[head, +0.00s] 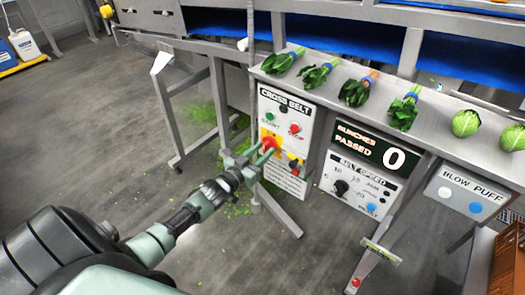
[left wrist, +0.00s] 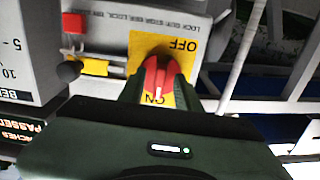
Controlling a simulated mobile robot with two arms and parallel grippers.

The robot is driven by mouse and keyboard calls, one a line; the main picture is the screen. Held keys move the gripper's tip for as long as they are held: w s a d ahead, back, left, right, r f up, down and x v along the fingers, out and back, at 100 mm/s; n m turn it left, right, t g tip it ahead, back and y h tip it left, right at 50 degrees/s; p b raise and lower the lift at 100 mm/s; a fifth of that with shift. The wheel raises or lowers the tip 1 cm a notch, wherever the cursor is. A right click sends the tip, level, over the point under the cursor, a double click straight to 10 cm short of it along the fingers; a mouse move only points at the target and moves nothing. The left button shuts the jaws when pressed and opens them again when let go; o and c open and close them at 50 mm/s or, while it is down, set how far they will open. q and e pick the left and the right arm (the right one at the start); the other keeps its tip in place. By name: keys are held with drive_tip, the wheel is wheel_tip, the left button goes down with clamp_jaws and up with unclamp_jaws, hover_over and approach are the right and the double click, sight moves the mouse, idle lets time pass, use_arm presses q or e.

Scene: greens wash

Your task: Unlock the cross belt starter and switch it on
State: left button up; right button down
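The cross belt starter (head: 284,112) is a pale panel with a green button, a red button (head: 294,128) and a red rotary switch (head: 269,143) on a yellow plate. In the left wrist view the red switch (left wrist: 160,75) sits over its yellow plate (left wrist: 160,45), marked OFF and ON; its white mark lies towards ON. My left gripper (head: 262,152) reaches the switch, its fingers (left wrist: 158,92) on both sides of the knob and seemingly closed on it. A small red block (left wrist: 73,22) and a yellow-and-black part (left wrist: 88,66) are beside the plate. My right gripper is out of view.
Bunches of greens (head: 316,75) lie on the steel ledge (head: 430,110) above. To the right are the bunch counter (head: 370,148), belt speed panel (head: 356,186) and blow puff box (head: 467,192). A metal post (head: 252,100) stands close left of the starter.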

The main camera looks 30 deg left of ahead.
use_arm(q)
drive_tip(key=s, duration=0.7)
drive_tip(key=shift+s+a, duration=0.3)
drive_tip(key=shift+s, duration=0.1)
drive_tip(key=s+d+f+g+y, duration=0.1)
drive_tip(key=s+f+g, duration=0.2)
drive_tip(key=s+f, duration=0.55)
drive_tip(key=s+d+f+g, duration=0.2)
drive_tip(key=s+f+g, duration=0.1)
drive_tip(key=f, duration=1)
drive_tip(key=s+d+f+g+y, duration=0.1)
drive_tip(key=s+f+g, duration=0.2)
drive_tip(key=s+f, duration=0.55)
drive_tip(key=s+d+f+g, duration=0.2)
drive_tip(key=s+f, duration=0.3)
drive_tip(key=s, duration=0.3)
drive_tip(key=s+d+f+m+g, duration=0.1)
drive_tip(key=s+d+f+g, duration=0.2)
drive_tip(key=s+d+f, duration=0.2)
drive_tip(key=s+d+f+g, duration=0.3)
drive_tip(key=s+f, duration=0.3)
drive_tip(key=s, duration=0.6)
drive_tip(key=shift+d+h, duration=0.3)
drive_tip(key=shift+h, duration=0.1)
